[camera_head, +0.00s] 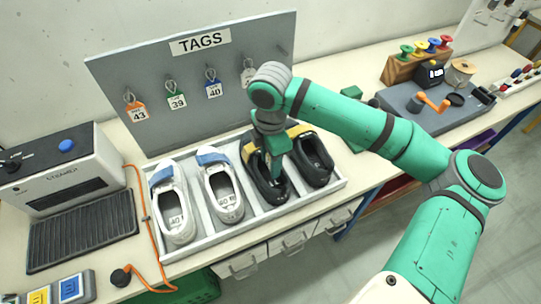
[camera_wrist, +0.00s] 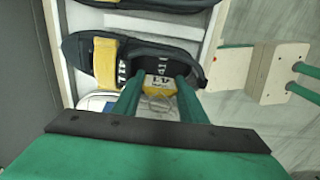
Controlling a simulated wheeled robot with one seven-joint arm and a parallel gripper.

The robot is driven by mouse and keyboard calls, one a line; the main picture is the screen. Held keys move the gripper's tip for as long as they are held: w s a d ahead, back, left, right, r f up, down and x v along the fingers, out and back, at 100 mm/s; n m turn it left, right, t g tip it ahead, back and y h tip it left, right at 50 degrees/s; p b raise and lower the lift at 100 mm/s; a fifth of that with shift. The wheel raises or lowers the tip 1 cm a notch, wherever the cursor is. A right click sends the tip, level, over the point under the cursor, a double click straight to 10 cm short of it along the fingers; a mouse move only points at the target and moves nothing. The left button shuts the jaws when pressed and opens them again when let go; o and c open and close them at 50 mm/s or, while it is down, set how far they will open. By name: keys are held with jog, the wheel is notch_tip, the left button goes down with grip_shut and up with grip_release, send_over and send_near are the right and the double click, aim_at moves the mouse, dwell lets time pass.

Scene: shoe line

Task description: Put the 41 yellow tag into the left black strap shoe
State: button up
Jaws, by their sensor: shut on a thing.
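The left black strap shoe (camera_head: 270,191), with a yellow strap, lies in the tray between a white shoe and the other black shoe (camera_head: 319,170). My gripper (camera_head: 275,165) points down over its opening. In the wrist view, my gripper (camera_wrist: 160,92) is shut on the yellow tag (camera_wrist: 160,84), which reads 41 upside down. The tag is at the opening of the left black shoe (camera_wrist: 80,50), by its insole lettering. I cannot tell whether the tag touches the insole. In the head view the tag is hidden by my gripper.
The tray (camera_head: 225,238) also holds two white shoes with blue straps (camera_head: 174,207). Behind it stands the TAGS board (camera_head: 140,75) with several hanging tags. A grey machine (camera_head: 62,170) is at left. A grey block with tools (camera_head: 430,108) is at right.

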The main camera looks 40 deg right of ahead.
jog(key=shift+f, duration=1.5)
jog(key=shift+s, duration=0.1)
jog(key=o, duration=1.1)
jog(key=shift+r, duration=0.1)
notch_tip(320, 180, up, 11)
jog(key=shift+f, duration=0.15)
